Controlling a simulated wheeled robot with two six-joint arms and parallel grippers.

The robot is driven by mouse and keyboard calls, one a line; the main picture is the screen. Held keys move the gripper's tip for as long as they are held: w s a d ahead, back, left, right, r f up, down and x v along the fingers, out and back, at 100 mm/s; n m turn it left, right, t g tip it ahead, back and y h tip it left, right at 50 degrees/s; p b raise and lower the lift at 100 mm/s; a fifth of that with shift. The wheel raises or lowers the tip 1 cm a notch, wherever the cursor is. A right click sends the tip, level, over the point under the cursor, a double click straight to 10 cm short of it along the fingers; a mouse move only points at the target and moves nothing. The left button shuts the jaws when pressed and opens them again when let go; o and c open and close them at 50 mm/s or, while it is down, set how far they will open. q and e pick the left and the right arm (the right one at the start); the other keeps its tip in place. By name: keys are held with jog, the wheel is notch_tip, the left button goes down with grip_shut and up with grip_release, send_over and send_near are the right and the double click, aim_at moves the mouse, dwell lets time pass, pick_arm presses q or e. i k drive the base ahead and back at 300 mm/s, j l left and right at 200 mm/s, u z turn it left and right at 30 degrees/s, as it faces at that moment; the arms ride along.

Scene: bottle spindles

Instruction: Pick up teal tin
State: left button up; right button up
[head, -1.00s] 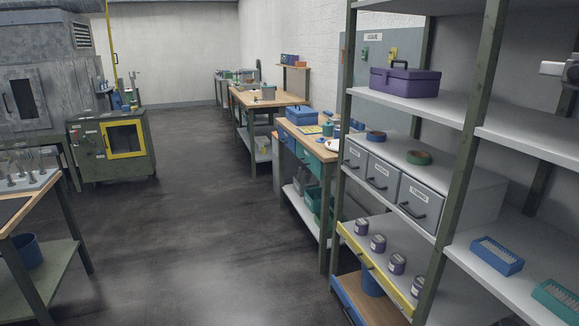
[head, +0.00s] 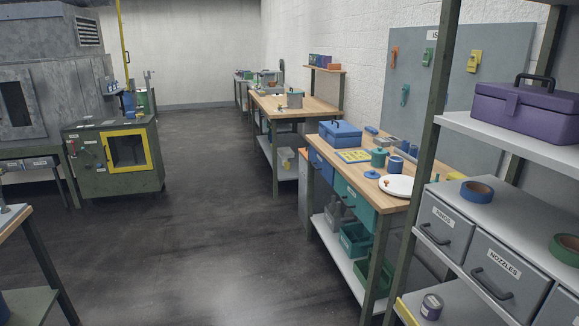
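A teal tin (head: 378,159) with a small knob on top stands upright on the wooden workbench (head: 345,173) at right of centre. Blue cylindrical items (head: 395,165) stand close beside it on the right. A white round plate (head: 397,186) lies in front of it. Neither of my grippers is in view.
A shelf rack with grey drawers (head: 505,268) and a purple toolbox (head: 526,112) stands close at right. A machine cabinet (head: 112,158) is at left. The floor (head: 190,255) between is clear.

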aim_at(378, 162)
jog(key=i+j+z, duration=0.1)
jog(key=i+z, duration=0.35)
jog(key=i+j+z, duration=0.25)
jog(key=i+z, duration=0.25)
jog(key=i+j+z, duration=0.45)
jog(key=k, duration=0.05)
